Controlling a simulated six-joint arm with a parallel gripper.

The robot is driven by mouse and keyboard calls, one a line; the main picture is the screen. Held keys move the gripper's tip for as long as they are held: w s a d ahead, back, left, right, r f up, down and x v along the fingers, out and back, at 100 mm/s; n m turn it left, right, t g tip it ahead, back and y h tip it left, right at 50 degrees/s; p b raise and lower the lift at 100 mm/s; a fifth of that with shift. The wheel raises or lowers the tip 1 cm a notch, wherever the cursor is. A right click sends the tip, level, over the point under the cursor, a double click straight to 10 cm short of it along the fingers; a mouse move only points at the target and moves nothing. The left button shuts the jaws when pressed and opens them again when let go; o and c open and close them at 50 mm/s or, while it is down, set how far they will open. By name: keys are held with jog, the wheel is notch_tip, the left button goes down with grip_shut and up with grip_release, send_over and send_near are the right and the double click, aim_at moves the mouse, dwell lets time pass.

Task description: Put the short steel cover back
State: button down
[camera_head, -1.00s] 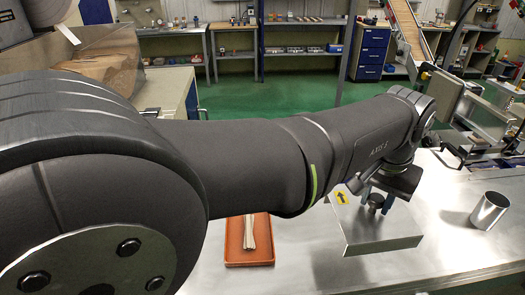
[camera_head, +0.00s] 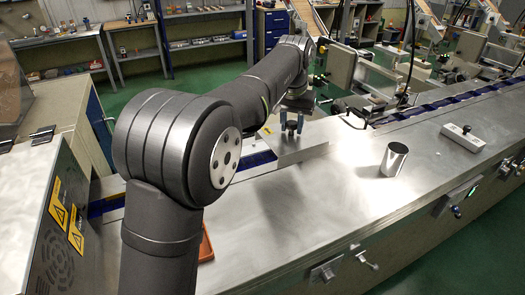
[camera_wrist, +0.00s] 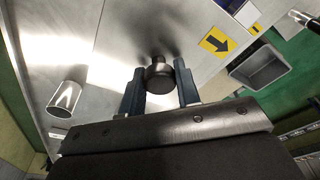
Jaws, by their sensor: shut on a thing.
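The short steel cover (camera_head: 314,135) is a bright metal plate with a folded front side and a dark round knob (camera_wrist: 158,76) on top. In the head view it is at the line, with the blue channel (camera_head: 256,160) showing at its left end. My gripper (camera_head: 292,128) is above the cover with its fingers on either side of the knob, shut on it. In the wrist view the cover (camera_wrist: 125,42) lies beyond the fingers and carries a yellow arrow label (camera_wrist: 214,42). I cannot tell whether the cover's underside touches the table.
A steel cup (camera_head: 394,159) stands on the bench to the right of the cover. A pale block with a dark knob (camera_head: 463,137) lies farther right. An orange tray (camera_head: 206,246) is partly hidden behind my arm.

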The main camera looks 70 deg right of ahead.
jog(key=w+d+f, duration=0.4)
jog(key=w+f, duration=0.5)
jog(key=f, duration=0.1)
jog(key=shift+w, duration=0.4)
jog(key=shift+d+f, duration=0.1)
jog(key=shift+f, duration=0.05)
jog(key=c, duration=1.1)
grip_release()
jog(key=shift+f, duration=0.15)
jog(key=shift+o, duration=0.2)
notch_tip(320, 180, up, 12)
jog(key=a, duration=0.2)
jog(key=shift+d, duration=0.1)
